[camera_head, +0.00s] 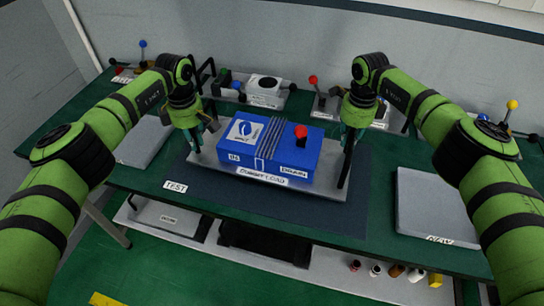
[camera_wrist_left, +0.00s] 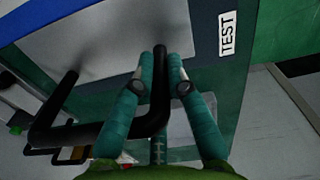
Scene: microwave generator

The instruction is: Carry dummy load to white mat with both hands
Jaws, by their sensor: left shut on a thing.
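The dummy load (camera_head: 268,150) is a blue box with a red knob on a pale grey base plate, with a black upright handle at each end. It is level over a dark blue mat (camera_head: 215,197) labelled TEST; I cannot tell whether it touches the mat. My left gripper (camera_head: 194,145) is shut on the left black handle; in the left wrist view the teal fingers (camera_wrist_left: 160,65) sit either side of the handle bar (camera_wrist_left: 158,100). My right gripper (camera_head: 347,145) is at the right handle (camera_head: 346,168); its finger closure is too small to tell.
A pale grey-white slab (camera_head: 433,204) lies on the green table at the right, another (camera_head: 143,142) at the left. Devices with coloured knobs, including a white-topped one (camera_head: 265,86), line the back. A lower shelf holds small bottles (camera_head: 375,270).

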